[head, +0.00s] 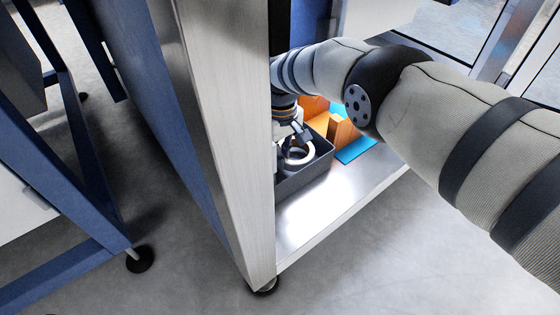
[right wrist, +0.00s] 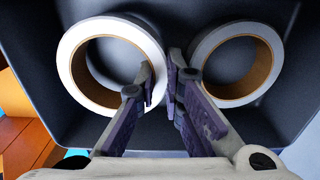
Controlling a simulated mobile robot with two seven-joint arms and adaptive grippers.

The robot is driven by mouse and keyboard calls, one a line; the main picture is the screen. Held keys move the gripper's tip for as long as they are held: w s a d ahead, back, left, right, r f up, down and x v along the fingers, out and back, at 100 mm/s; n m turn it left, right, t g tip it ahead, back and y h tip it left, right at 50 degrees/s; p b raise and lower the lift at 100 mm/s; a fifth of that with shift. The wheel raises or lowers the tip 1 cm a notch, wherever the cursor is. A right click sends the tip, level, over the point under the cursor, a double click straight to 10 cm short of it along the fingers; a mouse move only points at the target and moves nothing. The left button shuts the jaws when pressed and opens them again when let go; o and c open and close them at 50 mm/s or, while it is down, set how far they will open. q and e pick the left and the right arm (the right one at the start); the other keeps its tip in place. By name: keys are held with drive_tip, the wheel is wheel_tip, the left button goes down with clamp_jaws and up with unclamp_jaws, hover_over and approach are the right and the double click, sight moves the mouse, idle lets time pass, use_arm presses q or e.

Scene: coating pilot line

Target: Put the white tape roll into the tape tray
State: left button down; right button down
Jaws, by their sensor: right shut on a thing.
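The tape tray (head: 306,176) is a dark grey open bin on a metal shelf, partly hidden by a post in the head view. It fills most of the right wrist view (right wrist: 110,133). My right gripper (head: 300,134) reaches down into it. In the right wrist view its fingers (right wrist: 163,78) are shut on the near wall of the white tape roll (right wrist: 72,62), one finger inside the ring and one outside. The roll is within the tray's outline; whether it touches the floor I cannot tell. A white roll (head: 309,153) shows below the gripper in the head view. My left gripper is out of view.
A second, greyer tape roll (right wrist: 275,60) lies in the tray, close beside my right finger. Orange blocks (head: 341,131) and a blue sheet (head: 357,149) are right of the tray. The upright post (head: 225,130) stands close on the left. The front shelf (head: 325,205) is bare.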

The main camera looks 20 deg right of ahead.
wheel_tip(320, 180, down, 2)
drive_tip(key=shift+b, duration=0.35)
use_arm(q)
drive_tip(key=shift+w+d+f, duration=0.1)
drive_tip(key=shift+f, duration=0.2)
use_arm(e)
drive_tip(key=c, duration=2)
unclamp_jaws()
